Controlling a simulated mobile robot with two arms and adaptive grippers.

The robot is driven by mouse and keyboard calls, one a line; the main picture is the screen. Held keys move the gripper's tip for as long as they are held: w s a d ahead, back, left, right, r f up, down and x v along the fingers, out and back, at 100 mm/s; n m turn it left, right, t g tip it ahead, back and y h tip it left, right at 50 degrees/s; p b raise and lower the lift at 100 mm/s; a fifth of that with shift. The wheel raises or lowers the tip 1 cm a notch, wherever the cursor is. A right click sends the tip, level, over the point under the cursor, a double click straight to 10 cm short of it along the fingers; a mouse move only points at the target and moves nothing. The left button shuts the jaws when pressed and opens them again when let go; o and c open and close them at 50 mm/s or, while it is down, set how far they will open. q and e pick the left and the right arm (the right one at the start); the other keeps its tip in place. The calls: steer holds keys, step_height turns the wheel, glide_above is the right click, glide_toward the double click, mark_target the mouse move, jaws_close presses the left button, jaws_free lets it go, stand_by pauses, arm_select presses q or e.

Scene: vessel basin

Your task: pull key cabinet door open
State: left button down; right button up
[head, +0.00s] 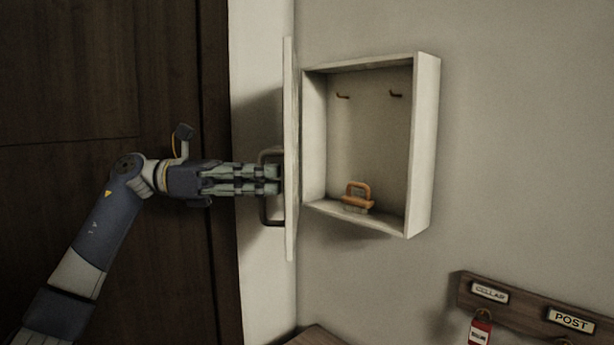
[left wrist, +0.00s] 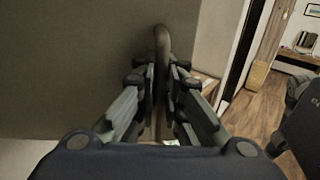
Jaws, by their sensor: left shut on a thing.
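The white key cabinet (head: 425,150) hangs on the wall with its inside showing. Its door (head: 290,210) stands open on the left side and is seen nearly edge-on. A dark bar handle (head: 265,218) sticks out to the left from the door's outer face. My left gripper (head: 274,179) comes in from the left and is shut on the handle. In the left wrist view the handle (left wrist: 161,50) stands upright between the fingers, in front of the door's outer face (left wrist: 70,70). My right gripper is not in view.
Inside the cabinet are small hooks (head: 395,94) and an orange-handled object (head: 358,195) on its floor. A wooden rack (head: 530,309) with labels and a red tag (head: 479,331) is at lower right. A dark wooden door (head: 100,75) stands behind my arm.

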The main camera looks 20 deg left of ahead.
arm_select(q)
steer(key=shift+w+p+v, duration=0.15)
steer(key=shift+w+v, duration=0.05)
steer(key=shift+v, duration=0.85)
steer(key=shift+w+p+v, duration=0.15)
steer(key=shift+w+v, duration=0.1)
steer(key=shift+v, duration=0.8)
steer(key=shift+a, duration=0.1)
steer(key=c, duration=1.7)
jaws_free()
steer(key=shift+s, duration=0.1)
step_height(320, 180, up, 10)
